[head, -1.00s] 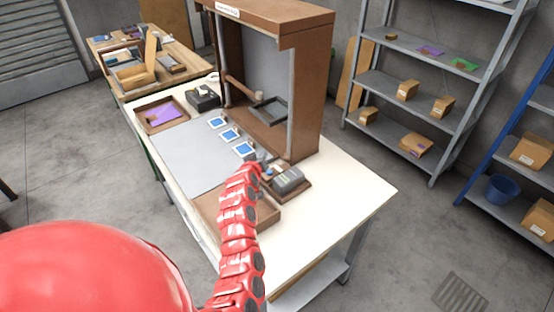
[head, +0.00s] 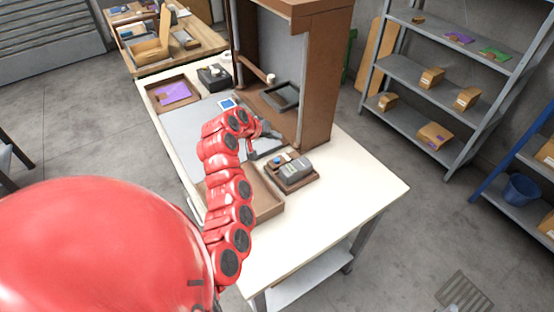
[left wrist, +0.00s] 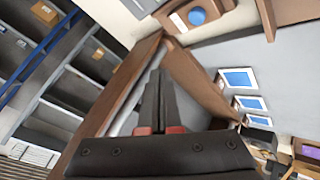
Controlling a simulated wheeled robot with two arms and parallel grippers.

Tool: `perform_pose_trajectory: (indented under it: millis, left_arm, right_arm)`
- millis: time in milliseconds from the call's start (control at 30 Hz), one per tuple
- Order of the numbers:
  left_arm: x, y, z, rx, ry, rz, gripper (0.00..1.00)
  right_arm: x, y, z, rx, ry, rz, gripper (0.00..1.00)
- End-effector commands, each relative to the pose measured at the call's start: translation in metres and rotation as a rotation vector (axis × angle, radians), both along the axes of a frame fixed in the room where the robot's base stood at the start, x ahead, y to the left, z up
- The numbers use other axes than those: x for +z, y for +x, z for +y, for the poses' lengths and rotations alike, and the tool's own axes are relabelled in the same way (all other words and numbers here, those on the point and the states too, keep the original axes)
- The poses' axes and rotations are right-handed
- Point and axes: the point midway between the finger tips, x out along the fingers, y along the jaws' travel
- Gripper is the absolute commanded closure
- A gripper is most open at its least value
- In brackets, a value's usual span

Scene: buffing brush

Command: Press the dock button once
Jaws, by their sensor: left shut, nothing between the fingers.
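The dock (head: 312,180) is a brown base with a grey device on it, near the right part of the white table. Its round blue button (head: 279,160) is at the back left end. The button also shows as a blue disc at the top of the left wrist view (left wrist: 197,16). My left gripper (head: 254,155) is close to the dock on its left side, apart from the button. In the left wrist view its dark fingers (left wrist: 157,75) are together and empty. My right gripper is not in view.
A brown wooden frame (head: 318,95) stands behind the dock. A shallow brown tray (head: 268,208) lies in front of it. A grey mat with blue-faced cards (head: 227,104) is to the left. The table's right end (head: 365,190) is clear.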

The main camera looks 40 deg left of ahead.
Motion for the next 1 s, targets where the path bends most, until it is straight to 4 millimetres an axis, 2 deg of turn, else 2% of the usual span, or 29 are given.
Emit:
perform_pose_trajectory:
  millis: [267, 467, 600, 733, 1000]
  left_arm:
    - [-0.03, -0.001, 0.0, 0.0, -0.002, 0.002, 1.0]
    - [-0.06, -0.001, -0.001, -0.001, -0.003, 0.003, 1.0]
    - [-0.079, 0.0, 0.0, -0.001, 0.0, 0.001, 1.0]
    - [-0.085, 0.0, 0.0, 0.001, 0.001, 0.001, 1.0]
    - [-0.084, 0.0, 0.0, 0.0, 0.0, 0.0, 1.0]
  right_arm:
    - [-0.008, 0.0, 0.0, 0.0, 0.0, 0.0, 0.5]
    - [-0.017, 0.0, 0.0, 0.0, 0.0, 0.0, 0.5]
    - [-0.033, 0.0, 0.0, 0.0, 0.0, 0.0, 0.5]
    - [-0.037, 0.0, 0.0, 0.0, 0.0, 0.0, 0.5]
    - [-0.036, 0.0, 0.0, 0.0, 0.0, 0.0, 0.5]
